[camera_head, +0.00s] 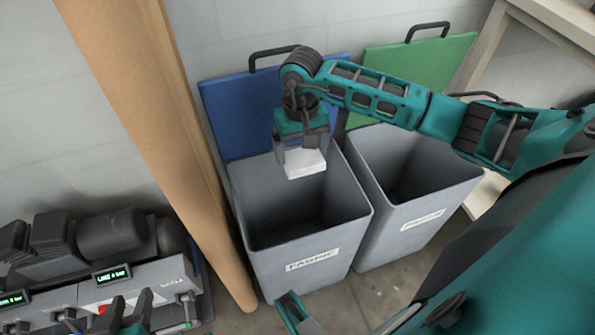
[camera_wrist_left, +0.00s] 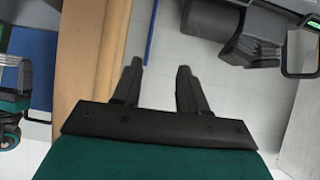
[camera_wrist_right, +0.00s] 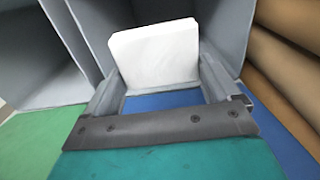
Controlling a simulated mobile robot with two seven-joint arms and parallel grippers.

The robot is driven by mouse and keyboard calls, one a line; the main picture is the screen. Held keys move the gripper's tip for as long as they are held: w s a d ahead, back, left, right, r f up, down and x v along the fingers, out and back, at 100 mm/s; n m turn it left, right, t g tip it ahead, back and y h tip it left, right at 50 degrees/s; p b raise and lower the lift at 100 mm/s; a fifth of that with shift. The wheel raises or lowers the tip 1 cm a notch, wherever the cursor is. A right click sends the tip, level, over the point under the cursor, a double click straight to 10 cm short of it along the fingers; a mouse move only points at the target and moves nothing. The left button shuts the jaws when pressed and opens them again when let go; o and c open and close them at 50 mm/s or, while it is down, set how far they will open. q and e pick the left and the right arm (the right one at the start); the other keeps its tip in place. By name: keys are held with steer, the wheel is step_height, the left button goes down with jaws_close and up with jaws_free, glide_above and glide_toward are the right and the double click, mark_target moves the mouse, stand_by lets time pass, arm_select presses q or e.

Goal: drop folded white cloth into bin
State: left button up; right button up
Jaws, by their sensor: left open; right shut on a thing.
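The folded white cloth (camera_head: 304,162) is held by my right gripper (camera_head: 302,150) above the open mouth of the left grey bin (camera_head: 305,262), whose label reads FABRIC. The right wrist view also shows the cloth (camera_wrist_right: 155,54) between the fingers of my right gripper (camera_wrist_right: 158,90), with the bin's grey walls around and below it. My left gripper (camera_head: 127,312) is open and empty low at the left of the head view. Its two spread fingers also show in the left wrist view (camera_wrist_left: 157,85).
A second grey bin (camera_head: 420,225) stands right of the first, its label hard to read. Blue (camera_head: 235,115) and green (camera_head: 420,65) lids lean on the wall behind. A tall brown roll (camera_head: 165,140) stands left of the bins. A machine with displays (camera_head: 130,285) is at lower left.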

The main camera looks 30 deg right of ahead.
step_height(320, 180, down, 5)
steer(key=b, duration=0.3)
steer(key=shift+f, duration=0.15)
arm_select(q)
steer(key=shift+d+f, duration=0.7)
steer(key=shift+f, duration=0.15)
arm_select(e)
steer(key=o, duration=0.8)
steer(key=shift+c, duration=0.2)
arm_select(q)
steer(key=shift+a, duration=0.1)
steer(key=shift+w, duration=0.1)
